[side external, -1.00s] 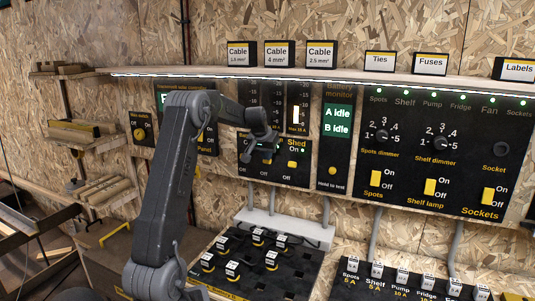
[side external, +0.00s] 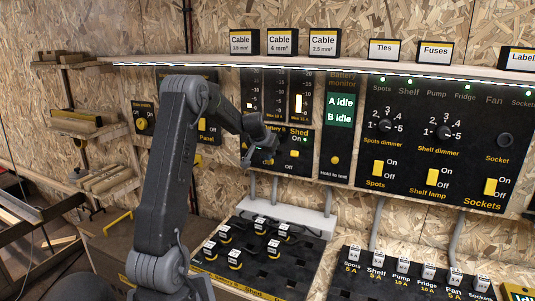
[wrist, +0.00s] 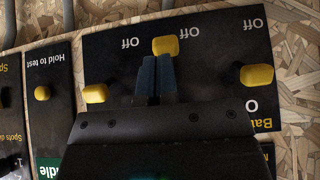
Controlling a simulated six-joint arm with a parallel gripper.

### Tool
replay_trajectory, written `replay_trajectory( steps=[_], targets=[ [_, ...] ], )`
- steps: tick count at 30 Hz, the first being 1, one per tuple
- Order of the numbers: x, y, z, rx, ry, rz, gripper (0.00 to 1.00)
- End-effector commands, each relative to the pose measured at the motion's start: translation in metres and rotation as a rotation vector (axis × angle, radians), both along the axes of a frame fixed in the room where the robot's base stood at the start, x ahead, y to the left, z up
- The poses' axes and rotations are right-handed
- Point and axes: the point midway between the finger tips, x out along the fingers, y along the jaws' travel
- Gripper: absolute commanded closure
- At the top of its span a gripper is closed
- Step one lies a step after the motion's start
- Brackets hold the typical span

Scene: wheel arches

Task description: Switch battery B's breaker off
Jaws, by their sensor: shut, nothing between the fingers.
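The black breaker panel (side external: 300,165) hangs below the meters. In the wrist view it is upside down, with three yellow toggles. The middle toggle (wrist: 165,46), seemingly battery B's breaker, sits closer to the Off labels than the toggle at the panel's right (wrist: 257,77) and the one at its left (wrist: 95,93). My gripper (wrist: 157,60) is shut and empty, its blue fingertips at the middle toggle's On side; I cannot tell if they touch. In the side view my gripper (side external: 252,156) partly hides the toggles.
The battery monitor (side external: 339,113) reads A idle and B idle. A switch panel (side external: 440,150) with dimmers stands to its right. Labelled plugs on a black board (side external: 260,265) and a fuse row (side external: 400,275) lie below. A shelf with label boxes (side external: 279,42) runs above.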

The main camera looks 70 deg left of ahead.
Motion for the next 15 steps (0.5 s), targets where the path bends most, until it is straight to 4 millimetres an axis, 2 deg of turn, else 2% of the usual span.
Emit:
replay_trajectory(
  steps=[15],
  targets=[
    [0.000, 0.000, 0.017, 0.000, -0.001, 0.001, 1.00]
  ],
)
